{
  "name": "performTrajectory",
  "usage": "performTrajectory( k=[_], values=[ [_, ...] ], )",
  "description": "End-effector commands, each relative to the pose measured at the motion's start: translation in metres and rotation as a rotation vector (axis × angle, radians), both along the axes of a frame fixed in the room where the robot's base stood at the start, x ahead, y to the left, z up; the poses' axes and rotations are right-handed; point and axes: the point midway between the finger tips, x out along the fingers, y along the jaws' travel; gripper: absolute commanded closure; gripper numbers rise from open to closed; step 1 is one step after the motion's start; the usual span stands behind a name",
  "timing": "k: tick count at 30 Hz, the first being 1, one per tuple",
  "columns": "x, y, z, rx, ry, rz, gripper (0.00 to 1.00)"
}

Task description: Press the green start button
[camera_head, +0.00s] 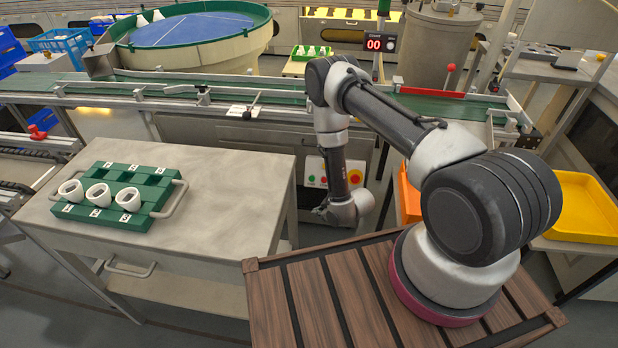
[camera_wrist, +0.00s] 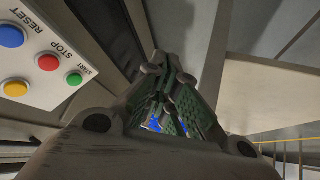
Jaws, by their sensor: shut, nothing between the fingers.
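The green start button (camera_wrist: 74,79) is on a pale control panel (camera_wrist: 40,55) at the left of the wrist view, under the word START. In the head view the green button (camera_head: 311,178) shows small at the panel's left, partly beside my arm. My gripper (camera_wrist: 168,75) is shut and empty, to the right of the button in the wrist view and apart from it. In the head view my gripper (camera_head: 325,212) hangs low in front of the machine, just below the panel.
Beside the green button are a red STOP button (camera_wrist: 48,62), a blue button (camera_wrist: 11,36) and a yellow button (camera_wrist: 15,88). A steel table (camera_head: 225,180) at left holds a green tray (camera_head: 125,222) with several white pieces. A conveyor (camera_head: 270,106) runs behind; an orange bin (camera_head: 410,200) stands right.

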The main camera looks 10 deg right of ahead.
Motion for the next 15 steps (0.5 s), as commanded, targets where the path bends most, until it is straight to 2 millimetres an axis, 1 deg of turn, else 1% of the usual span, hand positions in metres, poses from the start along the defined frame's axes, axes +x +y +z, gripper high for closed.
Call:
performTrajectory(
  k=[1,3,6,10,12,15],
  values=[
    [0.017,0.006,0.012,0.021,-0.072,0.011,1.00],
    [0.035,0.013,0.028,0.048,-0.169,0.026,1.00],
    [0.054,0.021,0.049,0.077,-0.288,0.042,1.00],
    [0.068,0.027,0.072,0.102,-0.402,0.057,1.00],
    [0.072,0.028,0.080,0.107,-0.442,0.062,1.00],
    [0.074,0.029,0.085,0.106,-0.472,0.066,1.00]
  ],
)
